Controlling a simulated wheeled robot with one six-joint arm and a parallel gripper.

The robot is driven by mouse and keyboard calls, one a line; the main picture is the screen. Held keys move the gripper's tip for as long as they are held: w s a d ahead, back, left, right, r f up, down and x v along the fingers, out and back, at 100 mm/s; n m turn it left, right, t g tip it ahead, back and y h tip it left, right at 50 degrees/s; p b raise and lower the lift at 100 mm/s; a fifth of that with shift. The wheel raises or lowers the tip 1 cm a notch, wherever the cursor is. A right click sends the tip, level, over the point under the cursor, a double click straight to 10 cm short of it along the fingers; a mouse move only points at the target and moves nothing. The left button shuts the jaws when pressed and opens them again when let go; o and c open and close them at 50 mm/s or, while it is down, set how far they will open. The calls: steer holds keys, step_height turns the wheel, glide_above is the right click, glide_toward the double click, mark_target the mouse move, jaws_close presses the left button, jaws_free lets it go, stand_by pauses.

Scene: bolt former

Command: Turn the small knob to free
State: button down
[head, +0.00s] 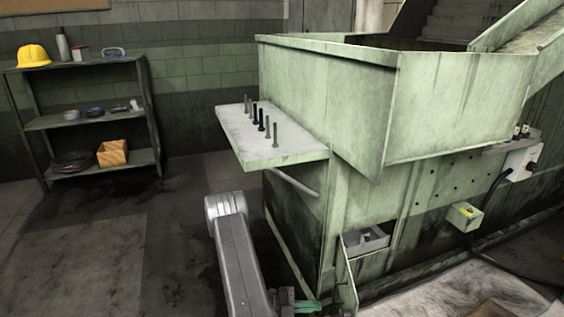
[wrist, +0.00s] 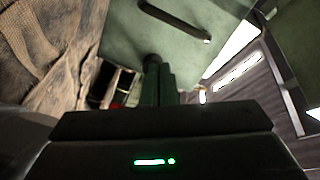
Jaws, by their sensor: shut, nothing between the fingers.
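My gripper (head: 303,306) shows at the bottom edge of the head view, low beside the front of the green machine (head: 320,95). In the wrist view its green fingers (wrist: 157,82) are together with nothing between them. They point at a pale green panel (wrist: 125,38). A small dark round piece (wrist: 152,59) shows right at the fingertips; I cannot tell whether it is the small knob or whether the fingers touch it. A dark bar handle (wrist: 175,20) is on the panel beyond the tips. No knob marking is readable.
A shelf (head: 438,151) of several bolts is not there; a pale ledge (head: 290,155) with several upright bolts juts from the machine above my arm. A grey open tray (head: 366,241) and a small box with yellow on it (head: 466,214) are on the machine's side. Floor at left is clear.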

mark_target(345, 315)
steer(key=s+d+f, duration=0.1)
steer(key=d+f, duration=0.1)
steer(key=d, duration=0.4)
steer(key=shift+s+f, duration=0.15)
steer(key=shift+s, duration=0.2)
steer(key=shift+s+r+p, duration=0.1)
steer(key=shift+r+p, duration=0.1)
steer(key=shift+p, duration=0.1)
stand_by(0.8)
steer(key=shift+w+r, duration=0.35)
steer(key=shift+r, duration=0.05)
steer(key=shift+w+r, duration=0.2)
steer(key=shift+r, duration=0.4)
stand_by(0.4)
steer(key=shift+w, duration=0.1)
